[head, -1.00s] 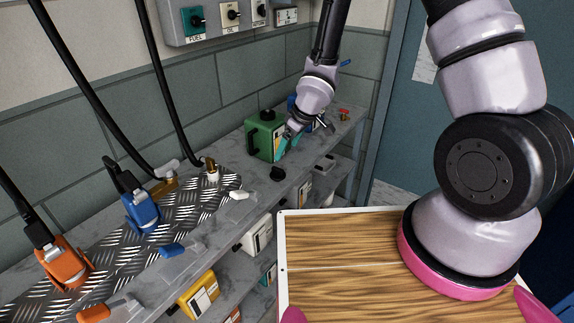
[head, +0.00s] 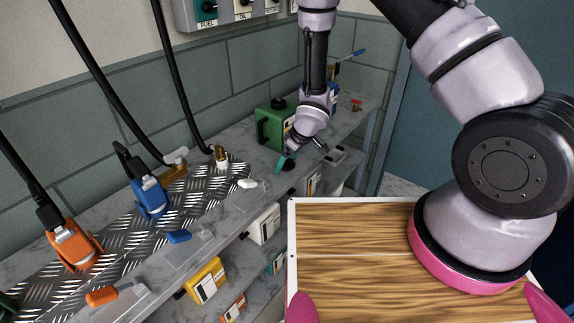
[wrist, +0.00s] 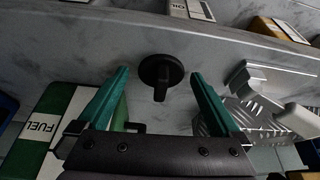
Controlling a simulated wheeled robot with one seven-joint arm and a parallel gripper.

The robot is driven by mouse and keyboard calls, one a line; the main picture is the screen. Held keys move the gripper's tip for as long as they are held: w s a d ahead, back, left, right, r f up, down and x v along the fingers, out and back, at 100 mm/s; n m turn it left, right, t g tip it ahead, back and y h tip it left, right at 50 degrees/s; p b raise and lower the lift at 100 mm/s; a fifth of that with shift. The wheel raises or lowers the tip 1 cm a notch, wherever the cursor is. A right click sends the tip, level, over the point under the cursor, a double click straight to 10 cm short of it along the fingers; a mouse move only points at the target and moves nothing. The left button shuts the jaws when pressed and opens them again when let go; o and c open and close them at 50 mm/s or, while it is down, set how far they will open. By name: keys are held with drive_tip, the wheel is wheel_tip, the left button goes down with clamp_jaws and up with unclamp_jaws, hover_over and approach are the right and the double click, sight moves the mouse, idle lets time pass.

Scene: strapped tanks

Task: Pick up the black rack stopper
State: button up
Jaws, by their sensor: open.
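The black rack stopper (wrist: 160,74) shows in the wrist view as a round black knob with a raised grip bar, on the grey marbled shelf top. My gripper (wrist: 160,80) is open, with one teal finger on each side of the stopper and a gap on both sides. I cannot tell how far above the shelf the fingertips are. In the head view my gripper (head: 288,160) is low over the shelf top in front of the green can, and it appears to hide the stopper.
A green fuel can (head: 272,125) stands close behind my gripper; its FUEL label (wrist: 40,127) shows at left in the wrist view. A diamond-plate tray (head: 125,235) with orange and blue strapped pieces lies left. A white clip (head: 248,184) is nearby. Lower shelves hold small cans.

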drive_tip(key=shift+a+f, duration=0.1)
drive_tip(key=c, duration=1.4)
